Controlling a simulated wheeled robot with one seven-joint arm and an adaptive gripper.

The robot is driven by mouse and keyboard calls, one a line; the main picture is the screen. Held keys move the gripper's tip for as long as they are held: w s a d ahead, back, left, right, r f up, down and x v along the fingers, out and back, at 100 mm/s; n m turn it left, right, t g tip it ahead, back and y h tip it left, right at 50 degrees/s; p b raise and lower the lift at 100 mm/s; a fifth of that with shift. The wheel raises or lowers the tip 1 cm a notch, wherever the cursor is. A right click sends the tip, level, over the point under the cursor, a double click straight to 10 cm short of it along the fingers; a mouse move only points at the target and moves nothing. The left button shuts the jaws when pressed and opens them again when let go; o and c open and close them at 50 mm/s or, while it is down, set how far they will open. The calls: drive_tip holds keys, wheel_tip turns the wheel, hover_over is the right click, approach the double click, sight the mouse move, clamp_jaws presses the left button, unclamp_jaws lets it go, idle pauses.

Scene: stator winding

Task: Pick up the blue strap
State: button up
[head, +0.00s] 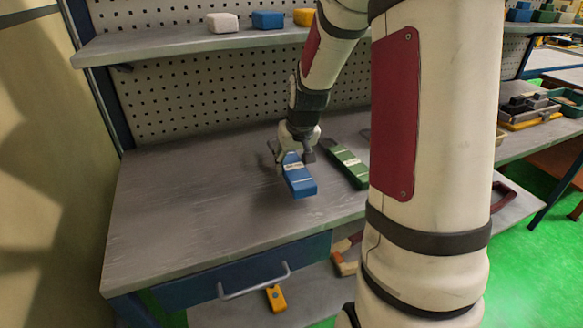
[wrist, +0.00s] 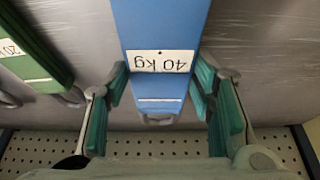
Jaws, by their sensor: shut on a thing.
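The blue strap (head: 299,180) is a folded blue bundle with a white label. In the wrist view the blue strap (wrist: 160,25) carries a label reading 40 kg, upside down. My gripper (head: 292,156) is shut on the blue strap from above. In the wrist view the teal finger pads of my gripper (wrist: 160,88) stand against its two sides. The strap seems slightly above the bench top, with a dark shadow under it. Its far end is partly hidden by my gripper in the head view.
A green strap (head: 346,166) lies on the workbench (head: 180,200), close right of the blue one. A shelf (head: 165,45) above holds white, blue and yellow blocks. An orange piece (head: 276,298) lies below the drawer handle (head: 253,283). The bench's left side is clear.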

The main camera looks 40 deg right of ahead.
drive_tip(key=s+p, duration=0.1)
drive_tip(key=s, duration=0.3)
drive_tip(key=s+d+p, duration=0.1)
drive_tip(key=s, duration=0.4)
drive_tip(key=s+d+r+p, duration=0.1)
drive_tip(key=s, duration=0.3)
drive_tip(key=shift+s+r+p, duration=0.1)
drive_tip(key=shift+s+p, duration=0.25)
drive_tip(key=shift+s+d+p, duration=0.1)
drive_tip(key=shift+s+p, duration=0.3)
drive_tip(key=shift+s, duration=0.5)
